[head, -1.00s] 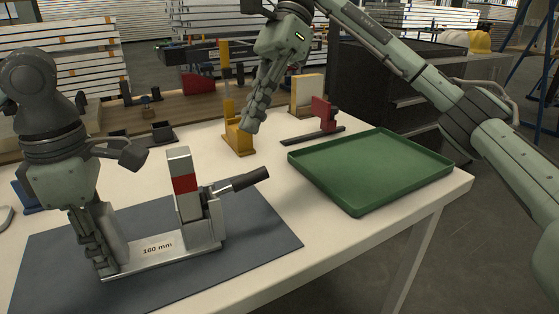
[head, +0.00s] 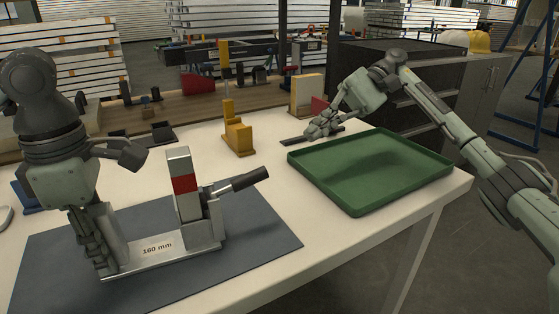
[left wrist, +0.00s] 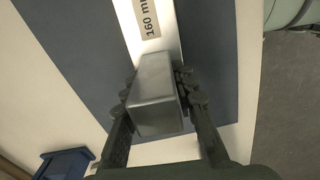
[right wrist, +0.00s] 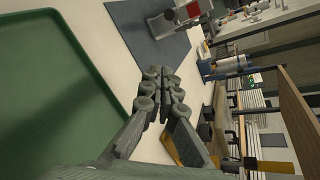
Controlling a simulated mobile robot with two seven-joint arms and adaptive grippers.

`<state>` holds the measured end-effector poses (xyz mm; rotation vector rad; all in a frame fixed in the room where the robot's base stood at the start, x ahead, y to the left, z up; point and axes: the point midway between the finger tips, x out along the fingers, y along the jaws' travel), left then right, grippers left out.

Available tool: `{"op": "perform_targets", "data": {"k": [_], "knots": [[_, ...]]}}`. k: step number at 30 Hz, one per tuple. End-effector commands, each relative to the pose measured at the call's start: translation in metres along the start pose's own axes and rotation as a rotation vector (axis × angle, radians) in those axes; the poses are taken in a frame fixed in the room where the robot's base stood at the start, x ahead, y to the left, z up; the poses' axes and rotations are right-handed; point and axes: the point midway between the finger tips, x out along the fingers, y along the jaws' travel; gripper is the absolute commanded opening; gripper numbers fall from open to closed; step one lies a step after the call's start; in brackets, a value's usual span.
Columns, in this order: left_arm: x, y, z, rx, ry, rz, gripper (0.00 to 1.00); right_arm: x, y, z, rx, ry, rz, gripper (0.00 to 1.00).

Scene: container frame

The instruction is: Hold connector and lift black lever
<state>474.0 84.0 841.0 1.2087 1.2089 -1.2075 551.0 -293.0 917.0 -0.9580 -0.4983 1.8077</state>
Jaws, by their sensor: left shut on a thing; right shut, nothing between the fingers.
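The metal connector (head: 160,252), labelled "160 mm", lies on the dark blue mat. At its right end stands an upright block with a red band (head: 184,184). The black lever (head: 243,181) sticks out from there to the right, tilted slightly up. My left gripper (head: 105,268) is shut on the block at the connector's left end, with a finger on each side of this end block (left wrist: 155,95) in the left wrist view. My right gripper (head: 318,132) is shut and empty, beyond the green tray's back left edge and well away from the lever.
A green tray (head: 300,160) stands on the white table, right of the mat (head: 270,235). A yellow bracket (head: 237,135) and a beige block (head: 306,92) stand behind. A red piece (head: 320,106) is partly hidden by my right gripper. Table between mat and tray is clear.

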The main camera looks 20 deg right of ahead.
Motion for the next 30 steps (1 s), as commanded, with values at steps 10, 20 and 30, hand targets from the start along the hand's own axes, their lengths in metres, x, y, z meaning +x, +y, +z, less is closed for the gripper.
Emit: {"op": "perform_targets", "data": {"k": [10,20,30], "knots": [[0.002,-0.001,0.0,0.001,0.001,-0.003,0.0,0.025,0.001,0.0,0.002,-0.002,0.005,0.0],[0.002,-0.001,0.0,0.001,0.001,-0.004,0.0,0.096,0.001,0.0,0.002,-0.002,0.005,0.0],[0.002,-0.001,0.0,0.001,0.001,-0.004,0.0,0.11,0.0,0.035,0.002,0.001,0.002,0.0]]}}
